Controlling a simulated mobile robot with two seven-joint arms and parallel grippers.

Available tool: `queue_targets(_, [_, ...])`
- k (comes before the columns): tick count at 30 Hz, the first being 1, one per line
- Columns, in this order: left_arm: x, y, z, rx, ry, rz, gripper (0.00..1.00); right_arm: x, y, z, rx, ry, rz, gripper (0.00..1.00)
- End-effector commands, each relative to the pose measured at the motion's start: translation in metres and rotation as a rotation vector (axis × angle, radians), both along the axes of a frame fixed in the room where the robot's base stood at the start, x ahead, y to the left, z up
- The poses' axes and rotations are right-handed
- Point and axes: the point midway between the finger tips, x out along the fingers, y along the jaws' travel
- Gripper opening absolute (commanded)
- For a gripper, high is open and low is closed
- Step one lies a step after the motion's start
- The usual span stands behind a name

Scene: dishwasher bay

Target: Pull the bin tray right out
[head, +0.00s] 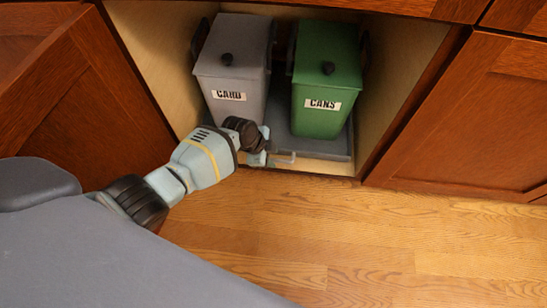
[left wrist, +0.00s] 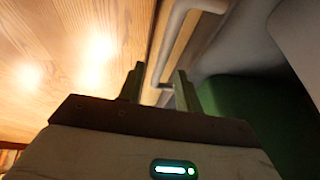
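The grey bin tray (head: 325,146) lies on the cabinet floor under two bins, near the front opening. A pale bar handle (head: 286,160) sticks out at its front edge. My left gripper (head: 268,152) is at the handle's left part in the head view. In the left wrist view its two fingers (left wrist: 158,85) stand apart, and the handle (left wrist: 167,45) runs down to the gap between them. I cannot tell whether either finger touches it. My right gripper is in neither view.
The grey CARD bin (head: 231,65) and green CANS bin (head: 325,75) stand on the tray. An open cabinet door (head: 85,90) is at left, a closed one (head: 480,120) at right. The wooden floor (head: 340,235) in front is clear.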

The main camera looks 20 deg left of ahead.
Motion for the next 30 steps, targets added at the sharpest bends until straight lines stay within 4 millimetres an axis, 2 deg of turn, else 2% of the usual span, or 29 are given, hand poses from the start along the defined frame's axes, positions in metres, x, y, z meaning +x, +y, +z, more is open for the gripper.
queue_targets(4, [0.0035, -0.0032, -0.0092, 0.001, -0.002, 0.000, 0.34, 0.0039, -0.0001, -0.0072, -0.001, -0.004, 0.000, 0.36])
queue_targets(14, [0.0039, -0.0039, -0.0099, 0.001, -0.002, 0.000, 0.34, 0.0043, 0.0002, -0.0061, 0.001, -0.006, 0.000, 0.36])
queue_targets(22, [0.0038, -0.0038, -0.0099, 0.001, -0.002, 0.000, 0.00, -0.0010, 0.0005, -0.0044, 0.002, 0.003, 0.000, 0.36])
queue_targets(30, [0.0037, -0.0037, -0.0099, 0.000, -0.002, 0.001, 0.00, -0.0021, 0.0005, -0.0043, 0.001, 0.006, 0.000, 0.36])
